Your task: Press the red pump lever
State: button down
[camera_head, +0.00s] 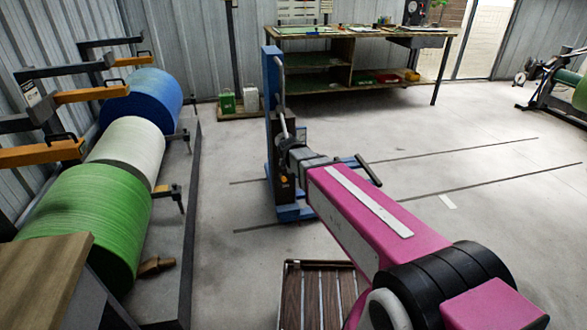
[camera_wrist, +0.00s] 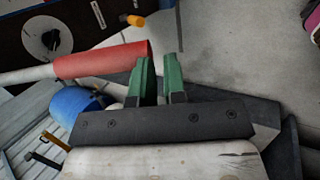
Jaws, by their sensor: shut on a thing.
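The red pump lever (camera_wrist: 100,61) shows in the wrist view as a red grip on a pale rod coming in from the left. My gripper (camera_wrist: 158,62) has two green fingers, and the grip's right end meets the left finger. The jaws are shut on the lever, though a narrow gap shows between the fingers and the contact is partly hidden. In the head view, a blue upright machine (camera_head: 271,100) with a blue base stands mid-floor, and the end of my arm reaches it. The red grip cannot be made out there.
Blue (camera_head: 145,97), white (camera_head: 128,143) and green (camera_head: 90,215) rolls line the left wall, with orange bracket arms beside them. A workbench (camera_head: 345,62) stands at the back.

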jog(key=shift+w+a+f, duration=0.2)
jog(key=shift+w+f, duration=0.45)
jog(key=shift+f, duration=0.1)
jog(key=shift+r, duration=0.1)
jog(key=s+d+f+v, duration=0.1)
jog(key=s+v, duration=0.1)
jog(key=v, duration=1.3)
jog(key=shift+s, duration=0.35)
jog(key=shift+d, duration=0.1)
